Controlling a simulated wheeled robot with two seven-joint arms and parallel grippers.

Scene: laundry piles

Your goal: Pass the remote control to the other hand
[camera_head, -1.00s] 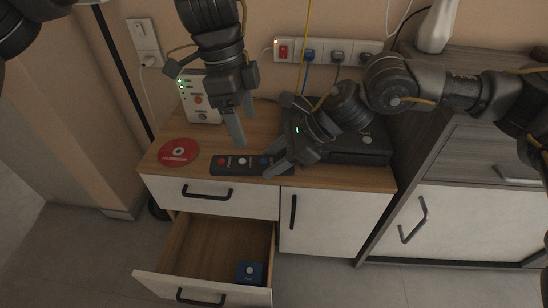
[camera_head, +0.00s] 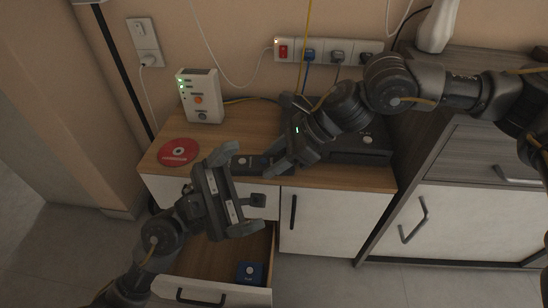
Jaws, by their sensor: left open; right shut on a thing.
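The dark remote control (camera_head: 247,163) lies at the front edge of the wooden cabinet top. My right gripper (camera_head: 277,163) is shut on its right end. My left gripper (camera_head: 238,192) is open and empty, in front of the cabinet and just below the remote in the picture. Its upper finger covers the remote's left part. I cannot tell whether that finger touches the remote.
A red disc (camera_head: 178,151) lies left on the cabinet top (camera_head: 222,130). The open drawer (camera_head: 187,259) holds a blue item (camera_head: 249,272) below my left gripper.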

